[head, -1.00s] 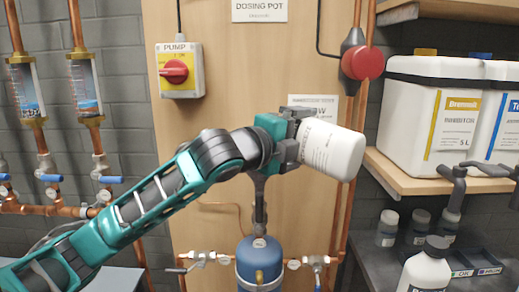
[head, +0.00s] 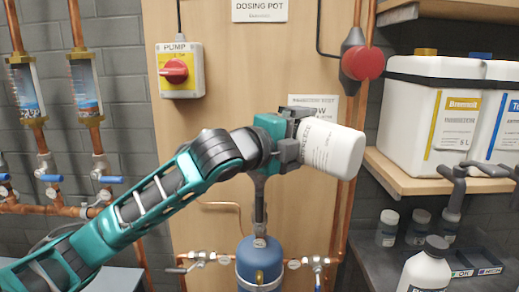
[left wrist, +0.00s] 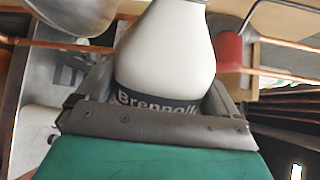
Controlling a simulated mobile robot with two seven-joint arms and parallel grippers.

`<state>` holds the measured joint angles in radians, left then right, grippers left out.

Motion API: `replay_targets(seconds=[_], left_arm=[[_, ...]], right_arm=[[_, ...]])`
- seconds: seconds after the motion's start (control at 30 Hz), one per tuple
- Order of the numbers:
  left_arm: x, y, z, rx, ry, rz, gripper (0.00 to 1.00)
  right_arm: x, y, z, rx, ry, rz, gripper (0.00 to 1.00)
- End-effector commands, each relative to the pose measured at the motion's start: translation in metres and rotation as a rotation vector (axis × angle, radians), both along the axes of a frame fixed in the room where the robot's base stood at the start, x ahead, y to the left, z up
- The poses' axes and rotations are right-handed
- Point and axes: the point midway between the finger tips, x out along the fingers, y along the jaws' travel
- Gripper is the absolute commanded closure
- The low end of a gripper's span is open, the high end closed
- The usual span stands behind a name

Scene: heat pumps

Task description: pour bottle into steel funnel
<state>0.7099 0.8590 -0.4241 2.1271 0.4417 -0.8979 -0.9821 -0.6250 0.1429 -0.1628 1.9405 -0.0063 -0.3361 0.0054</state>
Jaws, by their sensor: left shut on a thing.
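My left gripper (head: 290,140) is shut on a white bottle (head: 334,150) above the blue dosing pot. The bottle lies nearly on its side, and its broad end points right in the head view. In the left wrist view the bottle (left wrist: 166,50) sits between the fingers, with a dark label band close to the gripper. Its mouth is out of sight, and no liquid stream is visible. A dark grey stem (head: 260,205) rises from the pot below the gripper. It may be the steel funnel's lower part; any bowl is hidden behind my gripper.
The blue dosing pot (head: 259,265) stands between copper pipes with valves. A red knob (head: 366,63) and a pump switch (head: 179,71) are on the wooden board. At right are a shelf with white canisters (head: 432,115) and a bench with another white bottle (head: 425,270).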

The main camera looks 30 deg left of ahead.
Motion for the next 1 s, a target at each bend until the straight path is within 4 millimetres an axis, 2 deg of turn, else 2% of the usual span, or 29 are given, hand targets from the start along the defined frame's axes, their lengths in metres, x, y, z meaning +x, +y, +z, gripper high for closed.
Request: replay_targets(seconds=[1.0], left_arm=[[-0.0001,0.0003,0.0016,-0.03,0.003,-0.001,0.62]], right_arm=[[0.0,0.0,0.0001,0.0,0.0,0.0,0.0]])
